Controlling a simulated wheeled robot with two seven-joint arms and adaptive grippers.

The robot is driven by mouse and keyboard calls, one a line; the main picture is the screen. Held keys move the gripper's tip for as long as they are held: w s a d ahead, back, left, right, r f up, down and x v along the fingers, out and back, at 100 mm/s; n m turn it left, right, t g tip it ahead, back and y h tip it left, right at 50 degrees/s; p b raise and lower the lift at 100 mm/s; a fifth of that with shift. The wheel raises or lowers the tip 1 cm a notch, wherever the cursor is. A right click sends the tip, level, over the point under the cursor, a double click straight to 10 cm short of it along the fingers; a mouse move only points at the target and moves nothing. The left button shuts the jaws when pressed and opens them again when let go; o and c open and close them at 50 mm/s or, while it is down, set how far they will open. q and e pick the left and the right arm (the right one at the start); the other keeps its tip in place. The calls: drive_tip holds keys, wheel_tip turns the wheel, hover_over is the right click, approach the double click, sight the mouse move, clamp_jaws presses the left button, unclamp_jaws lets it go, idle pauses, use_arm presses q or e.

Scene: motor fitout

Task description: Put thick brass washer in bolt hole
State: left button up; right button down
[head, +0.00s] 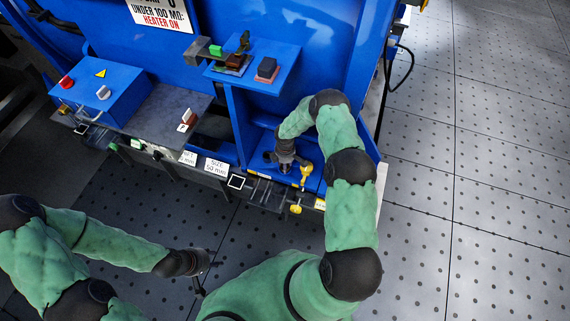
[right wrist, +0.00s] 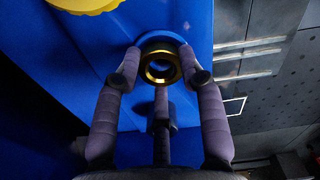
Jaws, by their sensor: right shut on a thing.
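The thick brass washer (right wrist: 161,67) is a gold ring seen in the right wrist view, between the fingertips of my right gripper (right wrist: 160,75). The gripper is shut on it. Just beyond the washer is a round, dark-ringed opening on a blue surface (right wrist: 160,38); the washer partly covers it, and I cannot tell whether they touch. In the head view my right gripper (head: 286,160) points down over a blue recess, and the washer is hidden there. My left gripper (head: 204,270) is over the floor at lower left, its fingers apart and empty.
A yellow part (head: 305,172) stands close to the right of my right gripper. A blue shelf (head: 253,64) with small blocks is above, and a blue control box (head: 101,92) is at left. Open perforated floor (head: 470,190) lies to the right.

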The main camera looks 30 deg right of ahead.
drive_tip(key=shift+f, duration=0.2)
drive_tip(key=c, duration=0.7)
unclamp_jaws()
drive_tip(key=shift+c, duration=0.2)
wheel_tip(320, 180, up, 13)
drive_tip(key=p, duration=0.5)
drive_tip(key=s+a+f+m+y, duration=0.1)
drive_tip(key=s+a+m, duration=0.15)
drive_tip(key=a, duration=0.25)
drive_tip(key=s+a+m+y, duration=0.1)
drive_tip(key=s+a, duration=0.2)
drive_tip(key=a, duration=0.2)
drive_tip(key=s+a+r+m+y, duration=0.1)
drive_tip(key=s+a+r+m, duration=0.1)
drive_tip(key=s+a+m, duration=0.3)
drive_tip(key=s+a+r+m+y, duration=0.1)
drive_tip(key=s+a+m, duration=0.4)
drive_tip(key=s, duration=0.9)
drive_tip(key=a, duration=0.3)
drive_tip(key=shift+s+r+m, duration=0.15)
drive_tip(key=shift+r+m, duration=0.2)
